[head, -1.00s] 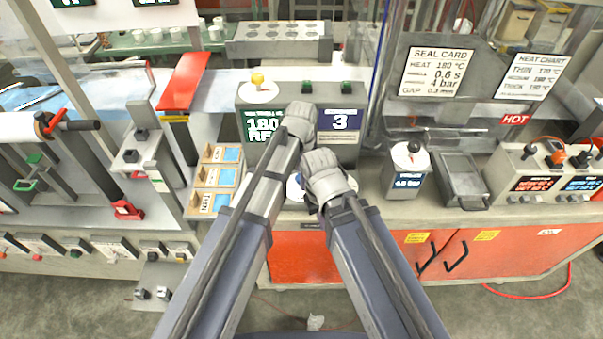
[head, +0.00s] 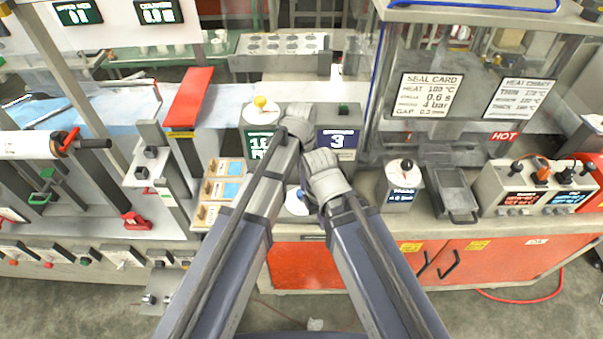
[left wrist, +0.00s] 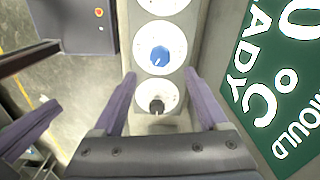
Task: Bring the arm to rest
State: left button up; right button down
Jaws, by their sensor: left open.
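Both my arms reach forward over the bench in the head view. My left arm ends in a grey wrist at the two-display control box (head: 312,115). My left gripper (left wrist: 160,88) is open and empty in the left wrist view, its two purple fingers apart above a panel with a blue knob (left wrist: 160,57) and a black knob (left wrist: 156,103). My right arm ends close beside the left wrist; its fingers are hidden in the head view. A purple finger-like part at the left edge of the left wrist view may belong to it.
A tray of small compartments (head: 220,190) lies left of my arms. A clear screen with a seal card (head: 430,100) rises behind. The floor in front is mostly clear.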

pick_arm(q)
jog(key=s+a+n, duration=0.5)
jog(key=a+n, duration=0.3)
jog(key=s+a+n, duration=0.6)
jog(key=a+n, duration=0.2)
jog(key=a, duration=0.1)
jog(key=s+d+f+m+b, duration=0.1)
jog(key=s+d+f+b, duration=0.1)
jog(key=d, duration=0.3)
jog(key=s+d+f+m+y+b, duration=0.1)
jog(key=s+d+f+m+b, duration=0.1)
jog(key=d, duration=0.4)
jog(key=shift+s+m, duration=0.3)
jog(key=shift+s, duration=0.35)
